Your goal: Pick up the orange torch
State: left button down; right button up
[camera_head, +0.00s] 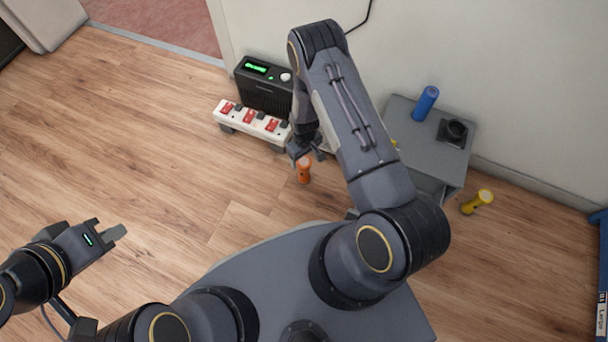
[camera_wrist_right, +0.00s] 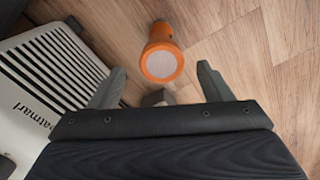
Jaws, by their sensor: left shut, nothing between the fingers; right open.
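The orange torch (camera_head: 304,170) is on the wooden floor in front of the white strip with red switches. In the right wrist view the torch (camera_wrist_right: 161,62) shows its pale round lens end towards the camera. My right gripper (camera_head: 302,150) is just behind and above the torch in the head view, partly hidden by its own arm. In the wrist view its two fingers (camera_wrist_right: 160,82) are apart, with the torch beyond the gap and nothing held. My left gripper (camera_head: 115,233) is shut and empty at the lower left, far from the torch.
A black box with a green display (camera_head: 263,84) stands behind the white strip (camera_head: 251,123). A grey low table (camera_head: 455,165) at right holds a blue cylinder (camera_head: 425,104) and a black object (camera_head: 454,132). A yellow torch (camera_head: 477,202) is on the floor. Floor at left is clear.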

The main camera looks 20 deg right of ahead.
aim_at(304, 161)
notch_tip(304, 161, down, 7)
jog(key=b, duration=0.3)
jog(key=shift+a+r, duration=0.1)
jog(key=shift+r, duration=0.15)
jog(key=c, duration=1.6)
jog(key=shift+o, duration=0.2)
jog(key=shift+r, duration=0.1)
